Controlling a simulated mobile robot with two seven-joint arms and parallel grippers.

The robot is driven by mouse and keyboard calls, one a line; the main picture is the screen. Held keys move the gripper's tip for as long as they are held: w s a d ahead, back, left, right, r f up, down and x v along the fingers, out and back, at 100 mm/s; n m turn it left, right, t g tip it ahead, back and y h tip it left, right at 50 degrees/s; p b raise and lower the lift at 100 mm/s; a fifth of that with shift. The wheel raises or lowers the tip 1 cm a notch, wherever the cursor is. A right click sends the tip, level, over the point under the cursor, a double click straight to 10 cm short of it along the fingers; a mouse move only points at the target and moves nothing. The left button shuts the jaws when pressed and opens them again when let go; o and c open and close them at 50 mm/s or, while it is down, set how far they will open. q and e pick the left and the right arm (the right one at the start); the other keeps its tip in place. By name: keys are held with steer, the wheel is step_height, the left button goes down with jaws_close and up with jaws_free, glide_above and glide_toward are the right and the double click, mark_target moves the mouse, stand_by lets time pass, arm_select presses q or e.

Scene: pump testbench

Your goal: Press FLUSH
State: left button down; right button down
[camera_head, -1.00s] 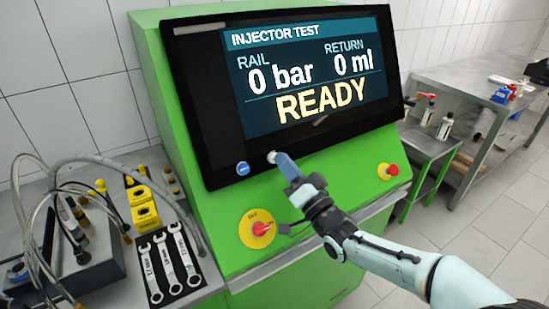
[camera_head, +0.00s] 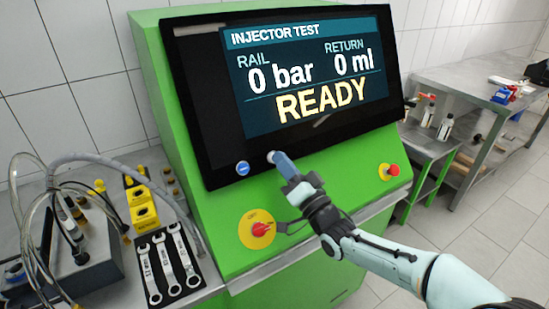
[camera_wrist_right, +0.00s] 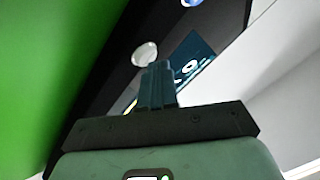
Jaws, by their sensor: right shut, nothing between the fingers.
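The green test bench (camera_head: 290,195) carries a black panel with a lit screen (camera_head: 310,75) reading READY, RAIL 0 bar, RETURN 0 ml. A blue round button (camera_head: 243,168) sits on the panel's lower edge; it also shows at the top of the wrist view (camera_wrist_right: 190,2). A pale round button (camera_wrist_right: 145,53) lies just beyond my right fingertips, and in the head view its place is mostly covered by them. No FLUSH lettering is legible. My right gripper (camera_head: 277,158) is shut and empty, with its tips at or very near the pale button; contact cannot be told. My left gripper is not in view.
A yellow disc with a red knob (camera_head: 262,229) is below the gripper, and a red button (camera_head: 393,170) is on the right. A metal table (camera_head: 470,85) stands at right.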

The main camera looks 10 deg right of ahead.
steer(key=shift+w+a+f, duration=0.15)
steer(key=shift+w+f, duration=0.05)
steer(key=shift+w, duration=0.1)
stand_by(0.4)
steer(key=shift+s, duration=0.15)
steer(key=shift+s+d+r+b, duration=0.3)
steer(key=shift+s+r+b, duration=0.15)
steer(key=shift+s, duration=0.2)
steer(key=s, duration=0.1)
steer(key=s+d+r, duration=0.1)
steer(key=s+r, duration=0.1)
steer(key=s, duration=0.1)
steer(key=shift+s+d+b, duration=0.1)
steer(key=shift+d+b, duration=0.15)
steer(key=shift+b, duration=0.05)
stand_by(0.7)
